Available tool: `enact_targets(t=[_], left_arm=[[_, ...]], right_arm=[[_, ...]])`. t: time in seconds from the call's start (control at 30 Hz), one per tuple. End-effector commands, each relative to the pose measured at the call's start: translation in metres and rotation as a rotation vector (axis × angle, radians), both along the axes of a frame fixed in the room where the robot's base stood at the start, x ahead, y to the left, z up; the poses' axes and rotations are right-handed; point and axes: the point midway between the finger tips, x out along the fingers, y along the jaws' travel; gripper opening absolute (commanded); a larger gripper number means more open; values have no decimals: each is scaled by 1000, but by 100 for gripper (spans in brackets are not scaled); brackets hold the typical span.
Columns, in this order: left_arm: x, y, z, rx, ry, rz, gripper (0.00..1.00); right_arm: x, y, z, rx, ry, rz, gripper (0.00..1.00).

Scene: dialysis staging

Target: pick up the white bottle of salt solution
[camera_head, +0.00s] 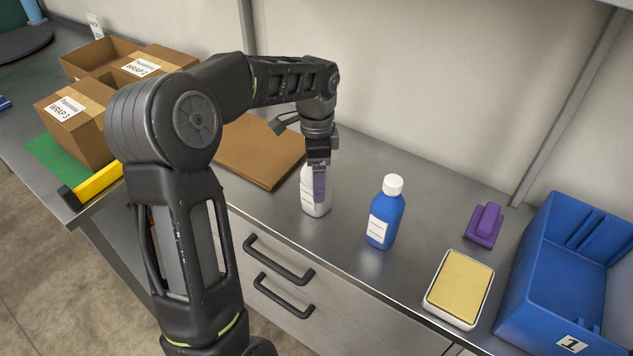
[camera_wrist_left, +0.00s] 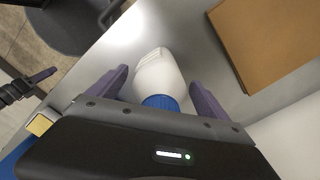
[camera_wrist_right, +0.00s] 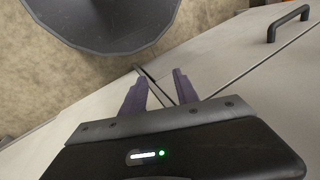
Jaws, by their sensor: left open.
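The white bottle (camera_head: 316,200) stands upright on the steel counter in the head view, partly hidden by my left gripper. In the left wrist view the white bottle (camera_wrist_left: 158,76) and its blue cap (camera_wrist_left: 161,102) show between the two purple fingers. My left gripper (camera_head: 319,190) comes down over the bottle from above. In its wrist view the left gripper (camera_wrist_left: 159,78) is open, with a finger on each side and visible gaps to the bottle. My right gripper (camera_wrist_right: 161,82) has its fingers apart and nothing between them, away from the bottle.
A blue bottle (camera_head: 385,215) with a white cap stands close at right. Beyond are a yellow-topped tray (camera_head: 460,285), a purple object (camera_head: 485,224) and a blue bin (camera_head: 530,262). A flat brown box (camera_head: 255,150) lies behind at left; cardboard boxes (camera_head: 85,120) stand farther left.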

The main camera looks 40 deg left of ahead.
Motion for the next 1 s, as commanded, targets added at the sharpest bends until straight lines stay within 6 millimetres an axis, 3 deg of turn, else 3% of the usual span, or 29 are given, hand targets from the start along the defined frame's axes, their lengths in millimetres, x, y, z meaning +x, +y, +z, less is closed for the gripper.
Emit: enact_targets(t=[0.53,1.0], left_arm=[[0,0,0,0,0,0,89],[0,0,0,0,0,0,51]], right_arm=[[0,0,0,0,0,0,36],[0,0,0,0,0,0,36]])
